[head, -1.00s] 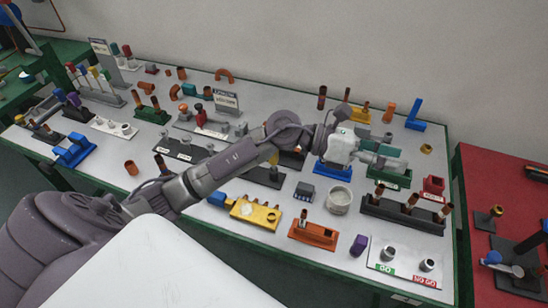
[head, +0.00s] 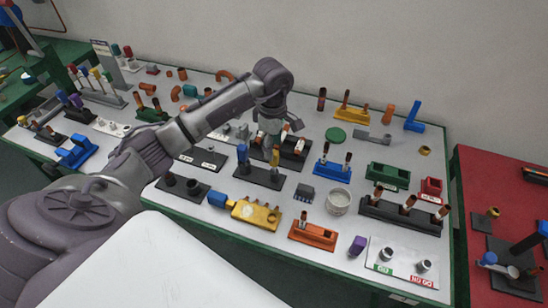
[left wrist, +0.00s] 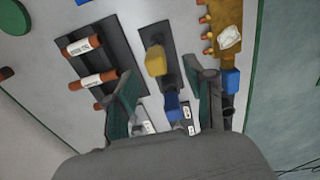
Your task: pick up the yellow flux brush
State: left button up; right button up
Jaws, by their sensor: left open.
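The yellow flux brush (head: 275,157) stands upright in a black stand (head: 263,179), beside a blue-topped brush (head: 242,154). The yellow head shows clearly in the left wrist view (left wrist: 156,60), with the blue one (left wrist: 171,106) nearer my gripper's base. My left gripper (head: 273,138) is open and points down just above the stand. In the left wrist view, its fingers (left wrist: 165,84) spread either side of the line of the two brushes. The yellow head lies between them, a little toward the top of the picture. Nothing is held. My right gripper is not in view.
A black holder with copper tubes (head: 294,145) stands close behind the stand. A yellow block (head: 256,214) lies in front and a blue holder (head: 332,171) to the right. Many other fixtures crowd the grey table. A red table (head: 475,190) is at the far right.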

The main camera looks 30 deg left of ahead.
aim_at(274, 160)
pick_arm(q)
jog(key=shift+f, duration=0.65)
jog(key=shift+d+f+p, duration=0.1)
jog(key=shift+f+p, duration=0.25)
jog(key=shift+p, duration=0.05)
jog(key=f, duration=0.2)
jog(key=f+p, duration=0.1)
jog(key=shift+w+f+p, duration=0.2)
jog(key=shift+f+p, duration=0.1)
jog(key=shift+f, duration=0.45)
grip_shut()
